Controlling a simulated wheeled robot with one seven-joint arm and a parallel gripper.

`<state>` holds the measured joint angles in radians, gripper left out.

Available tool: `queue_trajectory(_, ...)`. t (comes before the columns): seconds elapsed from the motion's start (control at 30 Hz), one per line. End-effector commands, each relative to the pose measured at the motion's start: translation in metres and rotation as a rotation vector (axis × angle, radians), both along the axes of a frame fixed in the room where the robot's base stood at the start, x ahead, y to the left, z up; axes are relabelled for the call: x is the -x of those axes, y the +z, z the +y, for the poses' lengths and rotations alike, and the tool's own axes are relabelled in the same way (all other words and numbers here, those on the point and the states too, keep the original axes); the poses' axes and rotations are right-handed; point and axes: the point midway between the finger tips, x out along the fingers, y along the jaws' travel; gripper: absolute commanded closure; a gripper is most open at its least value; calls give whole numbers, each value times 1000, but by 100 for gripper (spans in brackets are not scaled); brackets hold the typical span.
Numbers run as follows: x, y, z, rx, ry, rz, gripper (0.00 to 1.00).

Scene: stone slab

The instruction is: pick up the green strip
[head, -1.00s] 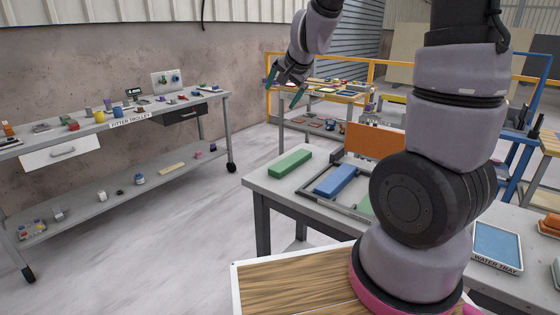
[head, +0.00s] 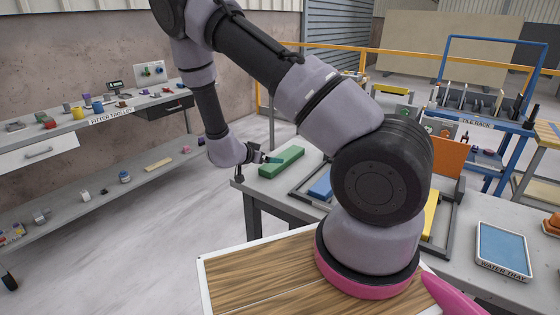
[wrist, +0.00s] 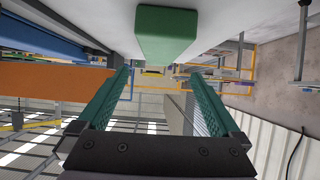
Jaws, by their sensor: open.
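The green strip (head: 284,161) is a long bar lying on the grey slab table (head: 262,187), near its left corner. In the wrist view the green strip (wrist: 167,34) is at the top centre, beyond the fingertips and roughly in line with the gap between them. My gripper (head: 266,158) is beside the left end of the strip in the head view, low over the table edge. In the wrist view my gripper (wrist: 158,70) has its two teal fingers spread apart with nothing between them. I cannot tell whether a finger touches the strip.
A dark frame on the table holds a blue strip (head: 321,186) and a yellow strip (head: 430,216), right of the green one. An orange panel (head: 450,156) stands behind, and a water tray (head: 503,250) is at right. The fitter trolley (head: 110,112) stands left, across open floor.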

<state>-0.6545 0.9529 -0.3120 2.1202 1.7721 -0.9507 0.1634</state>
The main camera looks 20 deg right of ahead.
Motion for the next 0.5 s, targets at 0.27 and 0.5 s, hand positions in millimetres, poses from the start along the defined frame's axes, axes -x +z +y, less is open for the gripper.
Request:
queue_trajectory(0.27,-19,-18,-28,-3,-1,0,0)
queue_trajectory(0.5,-32,-28,-49,-3,-3,1,0)
